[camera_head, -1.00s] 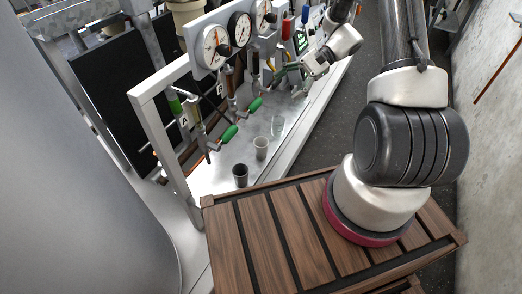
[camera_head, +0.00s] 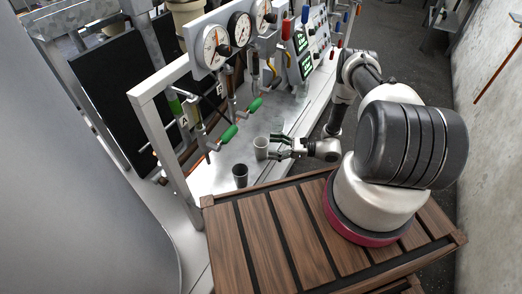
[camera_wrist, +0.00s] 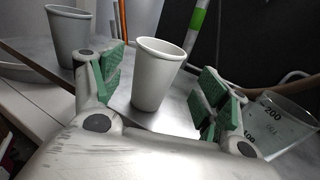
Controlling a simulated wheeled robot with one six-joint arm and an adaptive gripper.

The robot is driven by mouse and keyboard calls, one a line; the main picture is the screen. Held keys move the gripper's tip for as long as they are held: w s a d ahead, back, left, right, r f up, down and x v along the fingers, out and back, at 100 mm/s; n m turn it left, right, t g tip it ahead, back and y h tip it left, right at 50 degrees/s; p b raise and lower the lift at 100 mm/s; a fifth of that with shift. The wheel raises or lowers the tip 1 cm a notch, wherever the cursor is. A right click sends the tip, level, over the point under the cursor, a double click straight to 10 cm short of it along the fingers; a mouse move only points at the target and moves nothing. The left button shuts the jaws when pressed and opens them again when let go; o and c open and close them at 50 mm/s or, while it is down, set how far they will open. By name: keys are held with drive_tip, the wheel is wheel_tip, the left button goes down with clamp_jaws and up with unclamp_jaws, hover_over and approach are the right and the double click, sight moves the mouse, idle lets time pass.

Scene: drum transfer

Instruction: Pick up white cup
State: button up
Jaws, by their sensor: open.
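The white cup (camera_head: 261,148) stands upright on the metal bench top. In the wrist view the white cup (camera_wrist: 155,76) is in the middle, just beyond the gap between my green-padded fingers. My gripper (camera_head: 279,147) is open and low over the bench, right beside the cup on its right. In the wrist view one finger of my gripper (camera_wrist: 163,88) is on each side of the cup's line. I cannot tell whether a pad touches it.
A dark grey cup (camera_head: 240,176) stands nearer the bench's front; it is the left cup (camera_wrist: 70,38) in the wrist view. A clear graduated beaker (camera_wrist: 285,125) is close to my right finger. Pipes with green-handled valves (camera_head: 229,134) and gauges (camera_head: 214,46) rise behind.

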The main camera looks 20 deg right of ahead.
sight(261, 145)
drive_tip(key=shift+x, duration=2.65)
drive_tip(key=shift+s, duration=0.2)
drive_tip(key=c, duration=0.8)
